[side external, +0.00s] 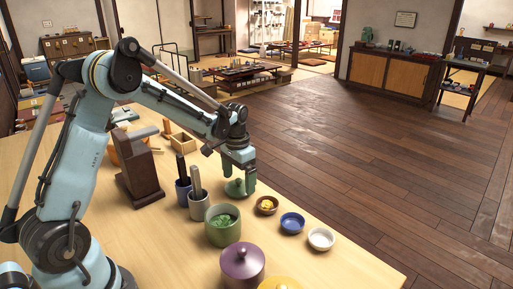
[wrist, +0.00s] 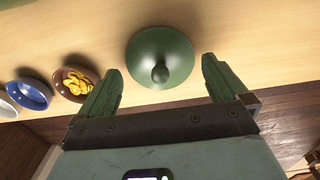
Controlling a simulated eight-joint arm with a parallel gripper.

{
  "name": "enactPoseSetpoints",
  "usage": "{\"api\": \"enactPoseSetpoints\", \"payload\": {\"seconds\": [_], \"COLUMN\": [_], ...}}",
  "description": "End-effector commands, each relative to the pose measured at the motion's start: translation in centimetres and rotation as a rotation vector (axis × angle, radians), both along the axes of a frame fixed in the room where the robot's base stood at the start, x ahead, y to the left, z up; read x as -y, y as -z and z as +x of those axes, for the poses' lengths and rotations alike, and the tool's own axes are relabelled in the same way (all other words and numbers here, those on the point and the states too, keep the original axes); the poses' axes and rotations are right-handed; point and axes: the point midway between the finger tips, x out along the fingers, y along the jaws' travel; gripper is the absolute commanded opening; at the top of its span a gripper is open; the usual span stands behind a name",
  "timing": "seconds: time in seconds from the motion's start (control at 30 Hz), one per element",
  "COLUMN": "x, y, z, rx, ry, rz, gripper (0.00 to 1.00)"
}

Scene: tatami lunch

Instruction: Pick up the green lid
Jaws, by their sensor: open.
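The green lid (side external: 236,188) is a shallow dome with a round knob, and it lies on the light wooden table (side external: 170,240). In the wrist view the lid (wrist: 160,52) shows from above, its knob toward my gripper. My gripper (wrist: 162,82) is open and empty, with one finger on each side of the knob in the picture. In the side view my gripper (side external: 240,172) is just above the lid, with its fingers pointing down. I cannot tell whether the fingers touch the lid.
A green pot (side external: 222,226) with green contents stands close in front of the lid. A brown bowl (side external: 267,205) with yellow food, a blue bowl (side external: 292,223) and a white bowl (side external: 321,239) line the right edge. A grey cup (side external: 199,204) stands left; a purple lidded pot (side external: 242,264) is nearer.

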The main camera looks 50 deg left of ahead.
Motion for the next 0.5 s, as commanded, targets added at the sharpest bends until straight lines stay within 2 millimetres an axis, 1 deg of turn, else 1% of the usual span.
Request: {"api": "enactPoseSetpoints", "payload": {"seconds": [0.03, 0.13, 0.37, 0.47, 0.5], "x": [-0.02, -0.02, -0.01, -0.01, -0.01], "y": [0.59, 1.23, 1.35, 1.34, 1.33], "z": [-0.01, -0.02, -0.06, -0.05, -0.05], "rx": [0.0, 0.0, 0.0, 0.0, 0.0], "ry": [0.0, 0.0, 0.0, 0.0, 0.0], "rz": [0.0, 0.0, 0.0, 0.0, 0.0], "gripper": [1.0, 1.0, 1.0, 0.86, 0.8]}}
